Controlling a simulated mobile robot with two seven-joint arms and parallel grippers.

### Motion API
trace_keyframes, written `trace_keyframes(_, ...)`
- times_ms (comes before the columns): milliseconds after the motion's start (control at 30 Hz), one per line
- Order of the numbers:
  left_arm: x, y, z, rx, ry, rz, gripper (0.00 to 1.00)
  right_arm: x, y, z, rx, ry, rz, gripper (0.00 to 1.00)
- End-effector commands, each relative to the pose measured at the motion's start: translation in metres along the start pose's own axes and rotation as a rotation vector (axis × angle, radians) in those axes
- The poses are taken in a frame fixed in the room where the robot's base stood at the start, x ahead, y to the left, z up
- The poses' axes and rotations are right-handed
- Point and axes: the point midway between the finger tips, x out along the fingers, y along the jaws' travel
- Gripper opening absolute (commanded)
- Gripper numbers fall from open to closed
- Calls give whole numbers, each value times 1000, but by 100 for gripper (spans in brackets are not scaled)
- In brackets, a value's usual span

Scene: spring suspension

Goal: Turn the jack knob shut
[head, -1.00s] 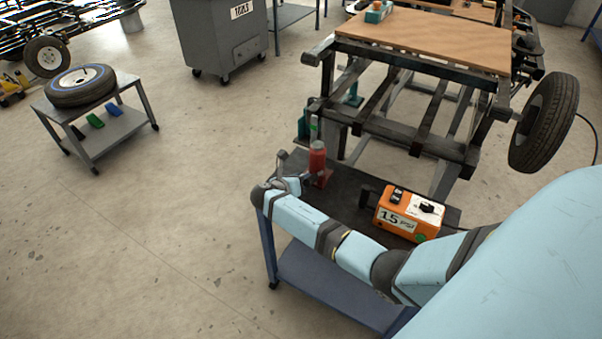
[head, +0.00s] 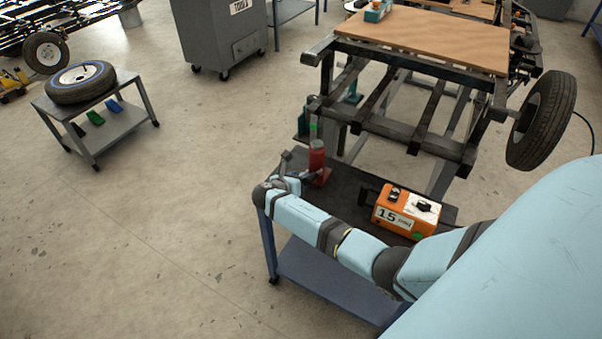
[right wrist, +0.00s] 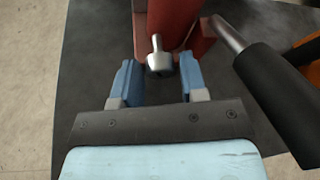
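The red bottle jack (head: 317,158) stands on the dark top of the blue cart in the head view, under the frame's corner. In the right wrist view its red body (right wrist: 172,22) is at the top. A small metal jack knob (right wrist: 159,58) sticks out from it towards me. My right gripper (right wrist: 160,75) is open, with one blue finger on each side of the knob and a gap on both sides. In the head view my right gripper (head: 291,184) is small beside the jack's base. My left gripper is not in view.
A black-gripped metal handle (right wrist: 285,95) slants close to the right finger. An orange box (head: 406,211) marked 15 sits on the cart (head: 330,282) right of the jack. The vehicle frame (head: 400,130) stands behind. Open floor lies left of the cart.

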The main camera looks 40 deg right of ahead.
Motion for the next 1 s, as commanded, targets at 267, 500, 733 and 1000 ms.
trace_keyframes(267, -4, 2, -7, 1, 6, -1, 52, -59, 0, 0, 0, 2, 3, 40)
trace_keyframes(500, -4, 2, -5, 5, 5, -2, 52, -108, 0, 0, 1, 1, 2, 40)
trace_keyframes(733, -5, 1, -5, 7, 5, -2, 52, -129, 0, 0, -1, 1, -1, 40)
trace_keyframes(1000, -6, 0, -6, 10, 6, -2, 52, -130, 0, 0, 0, 0, -1, 40)
